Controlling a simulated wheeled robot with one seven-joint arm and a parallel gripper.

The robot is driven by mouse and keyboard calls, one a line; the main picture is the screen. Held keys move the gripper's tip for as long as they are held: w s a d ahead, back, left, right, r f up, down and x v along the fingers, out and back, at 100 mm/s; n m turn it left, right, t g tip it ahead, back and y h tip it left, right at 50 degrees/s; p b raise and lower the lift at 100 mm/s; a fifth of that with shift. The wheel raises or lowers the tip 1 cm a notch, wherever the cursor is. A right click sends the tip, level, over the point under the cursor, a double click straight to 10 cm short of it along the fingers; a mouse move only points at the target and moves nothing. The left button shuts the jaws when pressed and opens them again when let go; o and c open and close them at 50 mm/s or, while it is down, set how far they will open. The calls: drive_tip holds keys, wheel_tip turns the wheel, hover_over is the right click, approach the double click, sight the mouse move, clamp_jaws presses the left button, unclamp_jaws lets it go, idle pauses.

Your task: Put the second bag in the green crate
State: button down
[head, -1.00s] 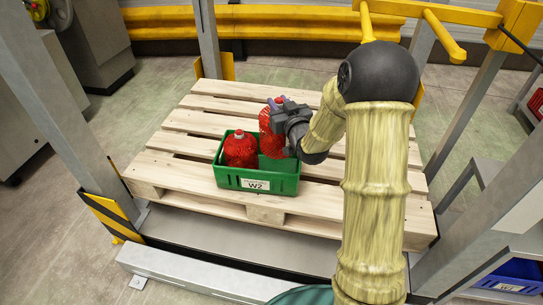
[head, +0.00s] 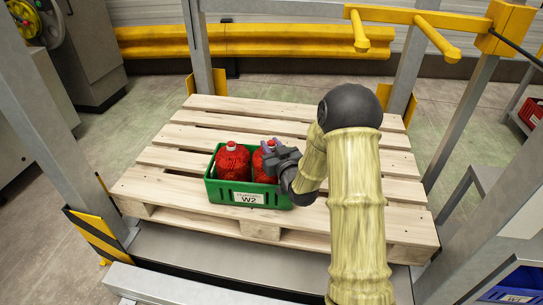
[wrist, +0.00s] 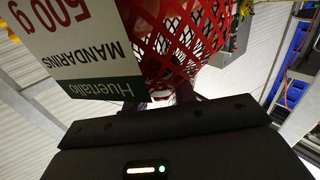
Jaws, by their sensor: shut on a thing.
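The green crate (head: 222,192) stands on the wooden pallet and has a white label reading W2. One red net bag (head: 232,163) is inside its left half. The second red net bag (head: 262,166) is in the right half, upright, its lower part hidden by the crate wall. My gripper (head: 270,151) is shut on the top of this second bag. In the wrist view the held bag (wrist: 185,40) shows red netting and a white tag reading mandarins, 500 g. I cannot tell whether its base touches the crate floor.
The wooden pallet (head: 340,215) has bare slats around the crate. Grey posts stand on both sides, with a yellow bar (head: 440,38) at upper right. A blue bin (head: 515,285) is at lower right and a red crate (head: 531,112) at far right.

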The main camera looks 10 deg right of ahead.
drive_tip(key=shift+d+f+b, duration=0.1)
drive_tip(key=shift+f+b, duration=0.6)
drive_tip(key=shift+f, duration=1.1)
drive_tip(key=shift+f, duration=0.15)
drive_tip(key=c, duration=1.1)
unclamp_jaws()
drive_tip(key=shift+w, duration=0.1)
drive_tip(key=p+v, duration=0.2)
drive_tip(key=v, duration=1)
